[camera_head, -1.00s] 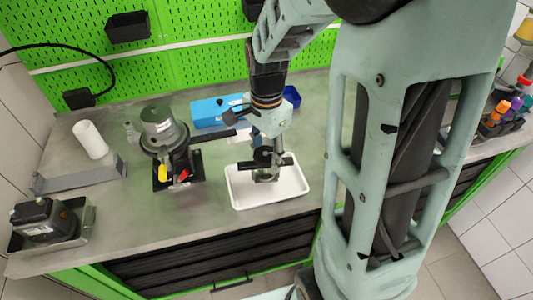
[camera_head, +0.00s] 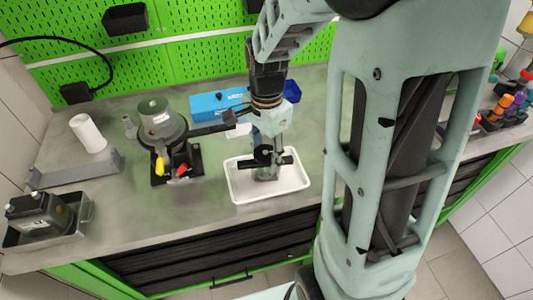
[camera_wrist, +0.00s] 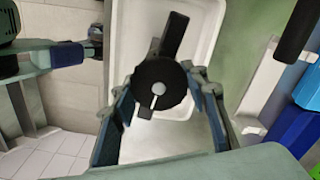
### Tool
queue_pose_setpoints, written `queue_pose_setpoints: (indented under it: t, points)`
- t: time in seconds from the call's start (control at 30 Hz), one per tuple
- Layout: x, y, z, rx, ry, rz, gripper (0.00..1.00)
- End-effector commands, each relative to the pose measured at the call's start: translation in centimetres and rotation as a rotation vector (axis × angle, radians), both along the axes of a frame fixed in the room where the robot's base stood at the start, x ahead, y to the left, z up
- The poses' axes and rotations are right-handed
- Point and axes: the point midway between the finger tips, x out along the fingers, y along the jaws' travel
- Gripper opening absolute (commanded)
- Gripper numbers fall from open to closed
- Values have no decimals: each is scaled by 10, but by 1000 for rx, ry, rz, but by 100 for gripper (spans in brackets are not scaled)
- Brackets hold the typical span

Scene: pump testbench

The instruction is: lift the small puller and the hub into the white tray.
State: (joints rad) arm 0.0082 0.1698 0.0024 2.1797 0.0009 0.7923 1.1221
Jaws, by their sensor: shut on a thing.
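The white tray (camera_head: 235,187) lies near the bench's front edge in the head view. In the wrist view, the tray (camera_wrist: 205,40) fills the upper middle. My gripper (camera_head: 266,152) points down over the tray and is shut on the small puller (camera_head: 284,160). The puller shows a black crossbar and sits over or in the tray; I cannot tell whether it touches the floor. In the wrist view, the puller's round black head (camera_wrist: 172,72) lies between the fingers of my gripper (camera_wrist: 165,95). A grey part under the crossbar (camera_head: 267,174) may be the hub; it is mostly hidden.
The pump (camera_head: 160,120) stands left of the tray on a black base, with yellow and red parts. A blue box (camera_head: 213,106) and a blue bin (camera_head: 291,92) lie behind. A white cylinder (camera_head: 88,133) and black canister (camera_head: 40,215) stand farther left. Bare bench lies in front of the pump.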

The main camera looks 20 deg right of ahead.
Motion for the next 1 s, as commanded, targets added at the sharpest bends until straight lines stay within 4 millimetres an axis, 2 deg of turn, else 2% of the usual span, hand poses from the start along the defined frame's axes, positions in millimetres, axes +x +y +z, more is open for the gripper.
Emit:
queue_pose_setpoints:
  t: [0.37,0.4,0.53,0.87,1.0]
  points:
    - [1,0,-2,0,-2,0,0]
    - [1,0,-2,0,-2,0,45]
    - [0,0,-2,0,-1,0,60]
    - [0,0,-1,0,0,0,61]
    - [1,0,14,0,-3,0,61]
